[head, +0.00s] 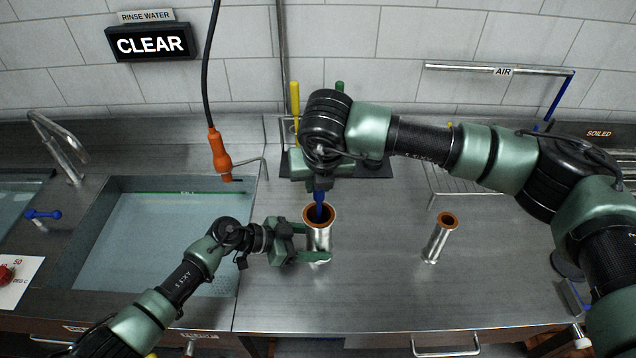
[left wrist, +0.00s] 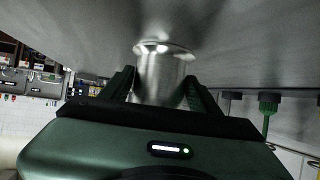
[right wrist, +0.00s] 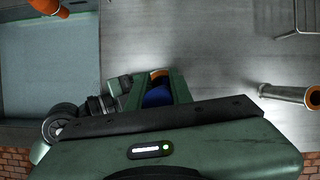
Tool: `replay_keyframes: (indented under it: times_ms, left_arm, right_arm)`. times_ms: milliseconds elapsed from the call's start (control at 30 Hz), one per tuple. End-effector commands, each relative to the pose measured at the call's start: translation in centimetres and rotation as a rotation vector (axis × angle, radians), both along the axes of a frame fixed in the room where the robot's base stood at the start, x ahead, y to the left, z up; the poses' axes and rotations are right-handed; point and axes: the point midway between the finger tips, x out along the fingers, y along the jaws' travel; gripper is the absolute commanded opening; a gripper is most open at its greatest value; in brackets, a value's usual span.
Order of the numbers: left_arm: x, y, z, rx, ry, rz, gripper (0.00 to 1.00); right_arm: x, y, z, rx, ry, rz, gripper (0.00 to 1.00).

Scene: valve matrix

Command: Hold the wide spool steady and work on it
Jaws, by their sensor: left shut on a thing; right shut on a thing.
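The wide spool (head: 318,238) is a shiny metal tube with an orange-brown rim, upright on the steel counter. My left gripper (head: 312,245) is shut around its body from the left; the left wrist view shows the spool (left wrist: 160,75) between the two fingers. My right gripper (head: 319,180) is above the spool, shut on a blue tool (head: 319,200) whose lower part goes into the spool's open top. The blue tool (right wrist: 158,97) also shows between the fingers in the right wrist view. Its lower end is hidden inside the spool.
A narrower spool (head: 438,240) stands to the right. A water-filled sink (head: 160,235) is on the left, with an orange hanging nozzle (head: 219,155) above its edge. A holder with yellow (head: 295,98) and green handles stands behind my right gripper.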

Motion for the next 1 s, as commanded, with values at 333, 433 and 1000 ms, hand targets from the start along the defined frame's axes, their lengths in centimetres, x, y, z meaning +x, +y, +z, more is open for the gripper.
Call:
replay_keyframes:
  times_ms: [333,433,1000]
  left_arm:
    - [0.0,0.0,-0.1,0.002,0.001,0.000,0.39]
    - [0.0,0.0,-0.1,0.002,0.001,0.000,0.39]
    - [0.0,0.1,-0.1,0.003,0.001,0.000,0.39]
  right_arm:
    - [0.2,0.1,4.7,0.005,-0.007,0.002,0.00]
    - [0.2,0.1,5.9,0.005,-0.009,0.001,0.00]
    - [0.2,0.1,12.5,0.003,-0.008,0.000,0.00]
